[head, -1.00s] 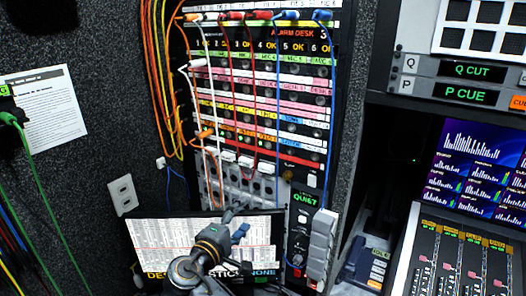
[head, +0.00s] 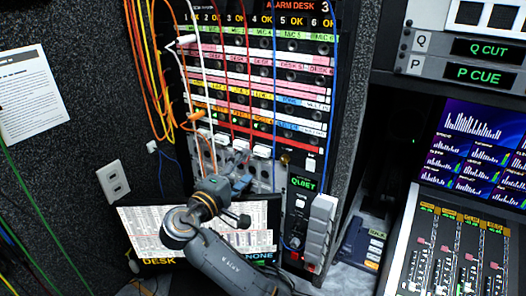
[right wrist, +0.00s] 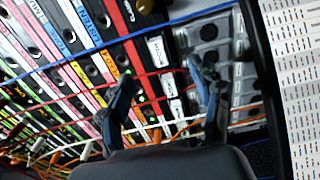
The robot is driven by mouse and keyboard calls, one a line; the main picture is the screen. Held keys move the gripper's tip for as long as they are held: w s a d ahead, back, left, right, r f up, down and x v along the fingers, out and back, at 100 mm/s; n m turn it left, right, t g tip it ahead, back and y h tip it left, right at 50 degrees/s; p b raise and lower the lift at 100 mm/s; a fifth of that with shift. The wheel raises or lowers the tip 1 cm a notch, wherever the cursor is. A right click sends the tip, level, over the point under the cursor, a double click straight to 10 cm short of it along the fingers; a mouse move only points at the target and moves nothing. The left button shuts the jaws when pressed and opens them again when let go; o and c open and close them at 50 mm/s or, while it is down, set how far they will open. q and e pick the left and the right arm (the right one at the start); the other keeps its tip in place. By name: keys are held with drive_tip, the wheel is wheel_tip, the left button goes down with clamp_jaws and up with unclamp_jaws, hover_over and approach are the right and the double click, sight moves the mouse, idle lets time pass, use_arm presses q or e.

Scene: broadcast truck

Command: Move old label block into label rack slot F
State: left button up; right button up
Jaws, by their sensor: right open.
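A row of small white blocks (head: 262,151) sits along the lower part of the patch rack, below the red strip. In the right wrist view white blocks with dark lettering (right wrist: 158,50) show beyond the fingers. I cannot tell which one is the old label block, and no slot letter F is readable. My right gripper (head: 238,170) is in front of the rack, just below that row. Its two blue-grey fingers (right wrist: 163,80) are spread apart with nothing clearly between them. My left gripper is not in view.
Red, blue and white cables (head: 273,90) hang across the rack front, and some cross near the fingers. A grey panel (right wrist: 205,50) lies beside the white blocks.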

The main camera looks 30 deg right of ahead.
sight(260, 153)
drive_tip(key=shift+b+x, duration=0.3)
drive_tip(key=shift+x, duration=3.1)
drive_tip(key=shift+c, duration=0.2)
clamp_jaws()
drive_tip(key=shift+a, duration=0.15)
drive_tip(key=shift+p+v, duration=0.55)
drive_tip(key=shift+v, duration=2.35)
drive_tip(key=shift+s, duration=0.1)
